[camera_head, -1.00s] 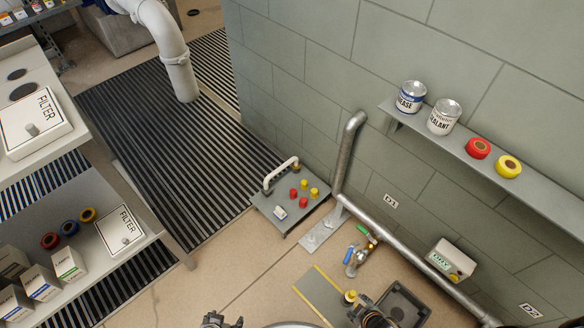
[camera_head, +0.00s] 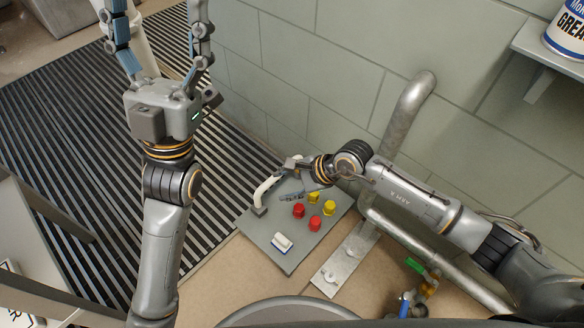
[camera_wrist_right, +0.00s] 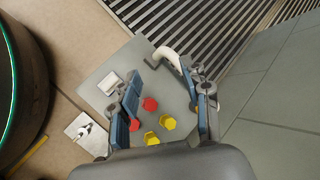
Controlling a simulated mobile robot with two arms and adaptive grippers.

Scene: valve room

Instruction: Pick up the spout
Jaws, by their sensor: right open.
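The spout, as I take it, is a white bent pipe (camera_head: 268,190) lying along the back left edge of a grey plate (camera_head: 285,258). In the right wrist view the spout (camera_wrist_right: 168,58) shows beyond the fingertips, its near end close to the right-hand finger. My right gripper (camera_head: 287,180) is open and low over the plate, beside the spout. Its fingers partly hide the spout's far end in the head view. I cannot tell whether they touch it. In the wrist view nothing is between the fingers of the right gripper (camera_wrist_right: 172,76). My left gripper (camera_head: 158,15) is raised, open and empty.
Red knobs (camera_head: 315,223), yellow knobs (camera_head: 329,208) and a white block (camera_head: 282,242) stand on the plate near my right gripper. A grey wall pipe (camera_head: 405,105) rises behind my right arm. A dark floor grating (camera_head: 65,150) lies left of the plate.

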